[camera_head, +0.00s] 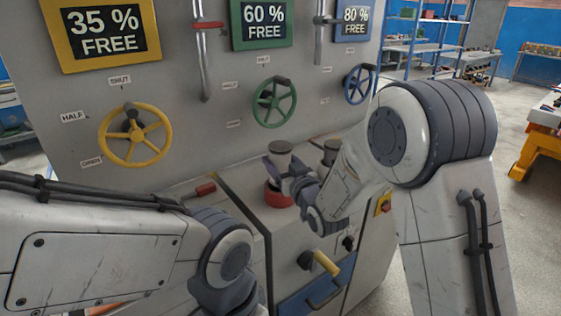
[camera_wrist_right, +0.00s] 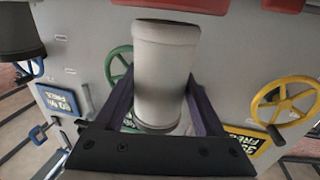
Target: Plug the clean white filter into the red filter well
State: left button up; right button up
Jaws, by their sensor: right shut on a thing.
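The right wrist view, which is upside down, shows the filter (camera_wrist_right: 165,75) between the two purple fingers of the gripper (camera_wrist_right: 162,100). The red filter well (camera_head: 278,197) is a red ring on the machine's top, just below the filter. Its red edge also shows in the wrist view (camera_wrist_right: 185,5). I cannot tell whether the filter's lower end touches it. My left gripper is out of view.
A second dark-topped cylinder (camera_head: 330,151) stands to the right of the well. A red handle (camera_head: 205,189) lies to the left. Behind rises a grey panel with yellow (camera_head: 135,135), green (camera_head: 274,103) and blue (camera_head: 360,84) wheels. A yellow-handled lever (camera_head: 326,263) sticks out in front.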

jog(key=shift+f+b, duration=2.6)
jog(key=shift+f, duration=0.05)
jog(key=o, duration=1.5)
jog(key=b+v, duration=0.2)
jog(key=v, duration=0.8)
jog(key=shift+s+d, duration=0.1)
jog(key=shift+s, duration=0.1)
jog(key=shift+r, duration=0.1)
